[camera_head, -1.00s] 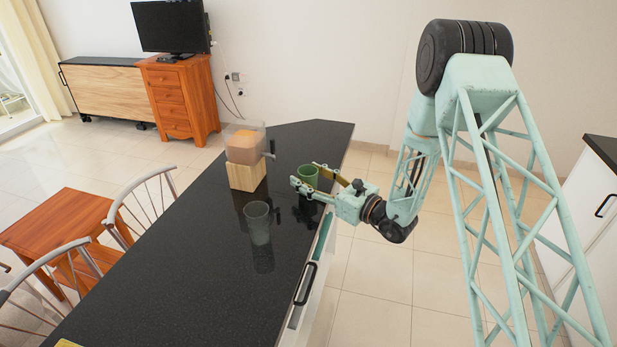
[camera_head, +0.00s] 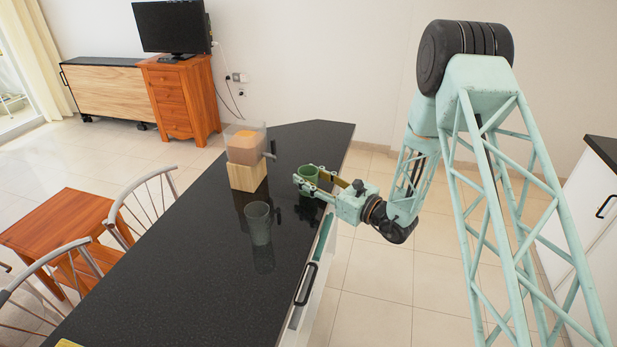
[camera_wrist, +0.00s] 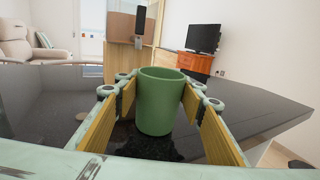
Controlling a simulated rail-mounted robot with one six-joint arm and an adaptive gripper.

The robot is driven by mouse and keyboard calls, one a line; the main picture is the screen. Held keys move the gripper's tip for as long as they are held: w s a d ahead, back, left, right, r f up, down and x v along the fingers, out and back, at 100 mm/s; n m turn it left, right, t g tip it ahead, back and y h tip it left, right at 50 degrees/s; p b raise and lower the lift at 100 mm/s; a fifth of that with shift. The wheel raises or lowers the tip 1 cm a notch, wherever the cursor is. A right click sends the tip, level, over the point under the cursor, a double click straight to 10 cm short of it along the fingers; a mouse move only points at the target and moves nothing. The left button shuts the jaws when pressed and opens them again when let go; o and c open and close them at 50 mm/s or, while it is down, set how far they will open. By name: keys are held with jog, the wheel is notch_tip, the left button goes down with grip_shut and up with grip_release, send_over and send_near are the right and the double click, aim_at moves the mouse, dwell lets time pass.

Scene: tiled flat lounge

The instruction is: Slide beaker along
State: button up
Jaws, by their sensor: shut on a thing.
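A green beaker (camera_head: 308,173) stands upright near the right edge of the black counter (camera_head: 170,260). My gripper (camera_head: 304,178) reaches in from the right, low over the counter, with its fingers on both sides of the beaker, shut on it. In the wrist view the beaker (camera_wrist: 159,100) sits between the yellow finger pads, its rim above the fingers. Its base appears to be at the counter surface; I cannot tell whether it is lifted. A second, grey-green cup (camera_head: 258,222) stands apart on the counter, nearer and to the left.
A clear dispenser (camera_head: 245,145) with orange contents stands on a wooden block (camera_head: 245,176) left of the beaker, its tap pointing right. Counter in front of the grey-green cup is clear. Chairs (camera_head: 150,200) line the counter's left side.

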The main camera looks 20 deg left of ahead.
jog(key=shift+a, duration=0.25)
jog(key=shift+s+a, duration=0.1)
jog(key=shift+a, duration=0.4)
jog(key=shift+a, duration=0.2)
jog(key=shift+a, duration=0.8)
jog(key=shift+a, duration=0.35)
jog(key=shift+s+a+b, duration=0.15)
jog(key=shift+a+b, duration=0.25)
jog(key=shift+a, duration=1.45)
jog(key=shift+s+a+b, duration=0.1)
jog(key=shift+a+b, duration=0.25)
jog(key=shift+a, duration=1.5)
